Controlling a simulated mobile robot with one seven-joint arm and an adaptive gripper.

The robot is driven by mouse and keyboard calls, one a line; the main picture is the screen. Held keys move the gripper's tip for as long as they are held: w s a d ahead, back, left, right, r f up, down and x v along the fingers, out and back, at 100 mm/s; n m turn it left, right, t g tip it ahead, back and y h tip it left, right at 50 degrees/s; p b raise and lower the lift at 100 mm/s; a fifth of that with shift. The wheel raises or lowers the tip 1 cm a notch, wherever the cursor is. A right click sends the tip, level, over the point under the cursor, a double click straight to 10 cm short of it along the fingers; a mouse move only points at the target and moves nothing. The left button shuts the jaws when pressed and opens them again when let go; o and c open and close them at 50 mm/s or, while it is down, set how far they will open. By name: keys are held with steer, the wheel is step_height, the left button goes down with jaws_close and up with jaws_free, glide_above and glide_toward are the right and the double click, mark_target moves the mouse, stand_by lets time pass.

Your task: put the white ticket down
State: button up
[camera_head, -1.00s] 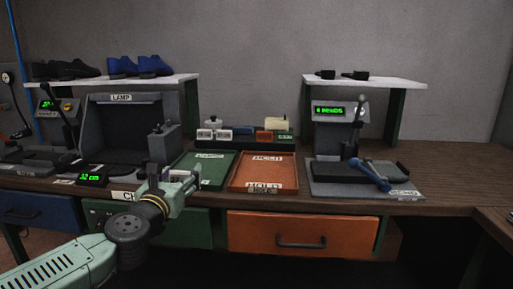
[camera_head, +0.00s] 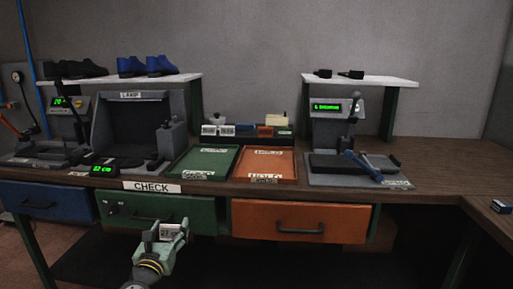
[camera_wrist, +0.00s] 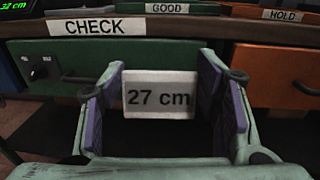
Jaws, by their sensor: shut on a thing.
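The white ticket (camera_wrist: 160,94) is held upright between the two fingers of my gripper (camera_wrist: 165,110) in the wrist view, and it reads "27 cm". In the head view the ticket (camera_head: 171,232) shows small and pale in my gripper (camera_head: 166,238). My gripper is shut on the ticket, in front of the green drawer (camera_head: 140,213) and below the bench top. The ticket touches no surface that I can see.
The bench (camera_head: 440,165) carries a green tray (camera_head: 178,176) labelled GOOD and an orange tray (camera_head: 243,178) labelled HOLD. A CHECK label (camera_head: 152,187) is on the front edge. A press (camera_head: 335,140) with a blue-handled tool (camera_head: 365,166) stands right. Bare wood lies beyond it.

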steer(key=s+d+f, duration=0.1)
steer(key=d+f, duration=0.2)
steer(key=f, duration=0.3)
steer(key=s+d+f+m+h, duration=0.1)
steer(key=d+f, duration=0.2)
steer(key=f, duration=0.4)
steer(key=s+d+f, duration=0.1)
steer(key=d+f, duration=0.2)
steer(key=f, duration=0.3)
steer(key=s+d+f+m+h, duration=0.1)
steer(key=s+d+f+h, duration=0.1)
steer(key=d+f, duration=0.3)
steer(key=s+d+f+m+h, duration=0.1)
steer(key=s+d+f, duration=0.2)
steer(key=d, duration=0.6)
step_height(320, 180, down, 2)
steer(key=shift+d+g+h, duration=0.35)
steer(key=shift+g+h, duration=0.05)
steer(key=shift+s, duration=0.1)
